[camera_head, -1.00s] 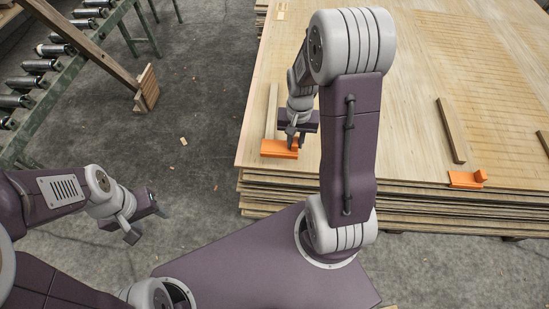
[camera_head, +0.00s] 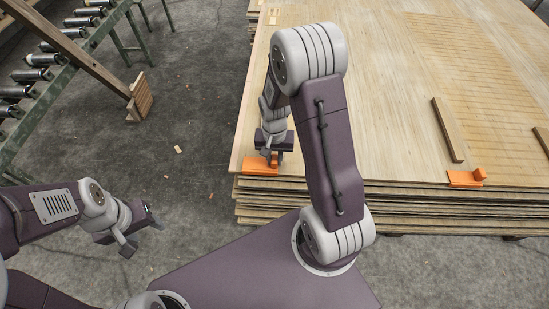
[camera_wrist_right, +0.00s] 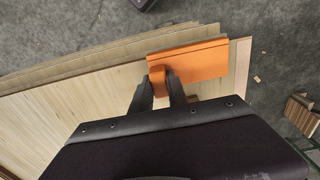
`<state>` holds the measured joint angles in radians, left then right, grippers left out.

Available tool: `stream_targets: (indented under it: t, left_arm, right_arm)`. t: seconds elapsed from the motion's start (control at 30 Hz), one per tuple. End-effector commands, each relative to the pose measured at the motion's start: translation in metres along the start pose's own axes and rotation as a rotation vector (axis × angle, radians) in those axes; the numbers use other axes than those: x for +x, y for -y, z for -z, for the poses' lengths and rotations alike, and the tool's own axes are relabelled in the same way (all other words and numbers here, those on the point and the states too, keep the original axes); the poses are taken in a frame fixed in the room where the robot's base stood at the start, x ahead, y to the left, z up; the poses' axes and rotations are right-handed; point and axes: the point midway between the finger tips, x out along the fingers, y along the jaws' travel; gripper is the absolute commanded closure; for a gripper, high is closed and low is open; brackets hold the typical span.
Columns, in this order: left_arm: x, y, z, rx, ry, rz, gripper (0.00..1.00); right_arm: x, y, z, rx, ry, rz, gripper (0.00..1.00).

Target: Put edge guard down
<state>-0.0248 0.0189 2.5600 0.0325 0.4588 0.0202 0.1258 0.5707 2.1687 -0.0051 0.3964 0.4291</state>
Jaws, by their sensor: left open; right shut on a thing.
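An orange edge guard (camera_head: 258,169) is at the near left corner of the veneer stack (camera_head: 330,197) in the head view. My right gripper (camera_head: 272,160) is shut on its upright tab. In the right wrist view the edge guard (camera_wrist_right: 190,62) lies over the stack's edge, and the gripper (camera_wrist_right: 160,82) has one finger on each side of the tab. I cannot tell whether the guard rests fully on the stack. A second orange edge guard (camera_head: 466,178) sits on the near edge further right. My left gripper (camera_head: 140,232) is open and empty above the floor.
Wooden battens (camera_head: 447,130) lie on the stack at the right. A roller conveyor (camera_head: 60,70) stands at the far left, with a slanted wooden beam (camera_head: 85,60) beside it.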

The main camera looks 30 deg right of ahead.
Motion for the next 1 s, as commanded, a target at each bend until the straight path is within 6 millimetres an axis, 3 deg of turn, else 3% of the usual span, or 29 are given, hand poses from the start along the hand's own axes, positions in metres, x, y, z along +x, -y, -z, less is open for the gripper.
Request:
stream_targets:
  t: [0.1,0.13,0.2,0.47,0.57,0.9,1.0]
  left_arm:
    - [0.003,0.0,0.0,0.0,0.0,0.0,0.46]
    - [0.002,0.0,0.0,0.0,0.0,0.0,0.46]
    - [0.002,0.0,0.0,0.0,0.0,0.0,0.46]
    - [0.002,0.0,0.0,0.0,0.0,0.0,0.46]
    - [-0.004,0.0,0.0,0.0,0.0,0.0,0.46]
    - [-0.03,-0.001,0.003,0.0,0.0,0.0,0.46]
    - [-0.035,-0.001,0.004,0.0,0.0,0.0,0.46]
  right_arm:
    - [0.005,0.0,0.0,0.0,0.001,0.0,1.0]
    - [0.004,0.0,0.0,0.0,0.0,0.0,0.72]
    - [0.003,0.0,0.0,0.0,0.0,0.0,0.59]
    - [0.003,0.0,0.0,0.0,0.0,0.0,0.59]
    - [-0.006,0.0,0.0,0.0,-0.001,0.001,0.59]
    - [-0.091,0.001,0.001,0.0,-0.005,0.002,0.59]
    - [-0.109,0.0,0.001,0.0,-0.003,0.001,0.59]
